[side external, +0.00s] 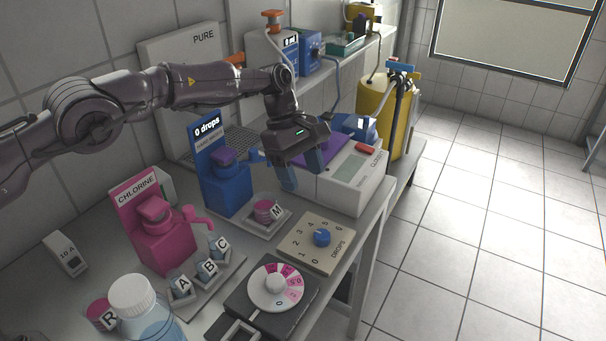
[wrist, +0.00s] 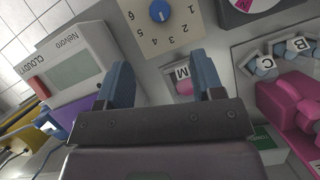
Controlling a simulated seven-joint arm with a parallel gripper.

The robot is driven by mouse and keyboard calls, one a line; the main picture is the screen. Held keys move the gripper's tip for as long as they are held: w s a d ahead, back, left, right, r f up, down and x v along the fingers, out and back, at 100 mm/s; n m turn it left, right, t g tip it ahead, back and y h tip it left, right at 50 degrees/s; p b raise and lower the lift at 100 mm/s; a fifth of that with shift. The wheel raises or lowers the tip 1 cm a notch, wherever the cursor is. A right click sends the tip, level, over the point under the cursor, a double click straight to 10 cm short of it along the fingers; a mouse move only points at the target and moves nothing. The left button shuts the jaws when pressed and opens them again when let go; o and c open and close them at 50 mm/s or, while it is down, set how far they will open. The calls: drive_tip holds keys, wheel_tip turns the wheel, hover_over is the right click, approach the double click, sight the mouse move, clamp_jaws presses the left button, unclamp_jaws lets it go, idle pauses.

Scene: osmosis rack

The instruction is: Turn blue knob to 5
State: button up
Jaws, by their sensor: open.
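The blue knob (side external: 322,237) sits in the middle of a beige dial plate (side external: 299,247) marked DROPS, with numbers around it. In the wrist view the knob (wrist: 160,11) is near the top edge on its plate (wrist: 185,43), where 1 to 6 can be read. I cannot clearly tell which number the knob points to. My gripper (side external: 301,180) is open and empty, above and behind the plate. In the wrist view its blue fingers (wrist: 162,80) are spread apart, short of the knob and not touching it.
A small cup marked M (side external: 264,211) stands below and left of my gripper. The white CLOUDY meter (side external: 350,178) is right of it. A blue dispenser reading 0 drops (side external: 226,187), a pink CHLORINE dispenser (side external: 165,240) and a white-pink dial (side external: 276,287) stand nearby.

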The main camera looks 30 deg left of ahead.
wheel_tip(320, 180, up, 2)
drive_tip(key=m, duration=0.1)
hover_over(322, 233)
drive_tip(key=s, duration=0.1)
drive_tip(key=s+d+m+t+y, duration=0.2)
drive_tip(key=s+d+m+y, duration=0.1)
drive_tip(key=s+m+y, duration=0.15)
drive_tip(key=w+a+f+m+t, duration=0.1)
drive_tip(key=f+m, duration=0.1)
drive_tip(key=f, duration=0.2)
drive_tip(key=w+a+f+m+t, duration=0.1)
drive_tip(key=w+f+m, duration=0.1)
drive_tip(key=f, duration=0.3)
drive_tip(key=w+a+f+m+t, duration=0.1)
drive_tip(key=w+f+m, duration=0.1)
drive_tip(key=f, duration=0.3)
drive_tip(key=shift+w+m+y, duration=0.1)
drive_tip(key=shift+m+y, duration=0.25)
drive_tip(key=shift+m, duration=0.3)
drive_tip(key=c, duration=0.9)
